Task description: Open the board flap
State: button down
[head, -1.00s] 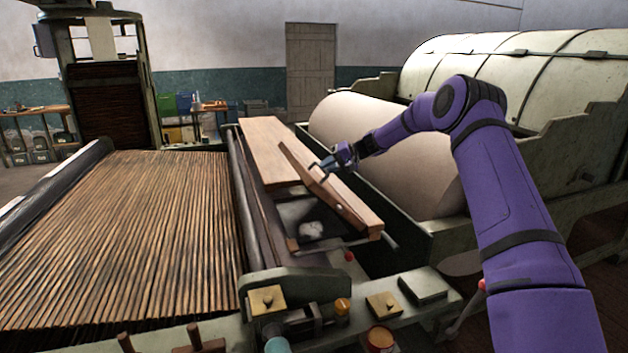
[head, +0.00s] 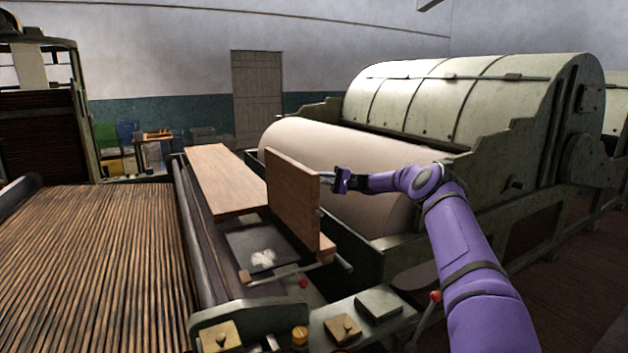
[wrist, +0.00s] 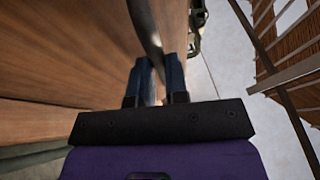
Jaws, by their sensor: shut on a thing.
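The board flap (head: 291,198) is a wooden panel standing nearly upright over a dark opening (head: 262,246), with white fluff in it. My gripper (head: 338,180) is at the right face of the flap, near its upper part. In the wrist view my gripper's fingers (wrist: 160,75) are shut on a grey metal handle (wrist: 146,25) beside the brown wood of the flap (wrist: 70,45). The exact grip point on the handle is partly hidden by the fingers.
A flat wooden board (head: 222,178) lies behind the opening. A slatted conveyor (head: 90,265) is at left and a large pale roller (head: 335,150) at right. A red-knobbed lever (head: 435,297) stands near my arm. Control blocks (head: 342,327) line the front.

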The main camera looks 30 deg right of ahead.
jog(key=shift+d+f, duration=0.1)
jog(key=shift+d, duration=0.5)
jog(key=c, duration=1.1)
grip_release()
jog(key=v, duration=1)
jog(key=shift+s+d+f, duration=0.15)
jog(key=shift+d+f, duration=0.1)
jog(key=shift+f, duration=0.1)
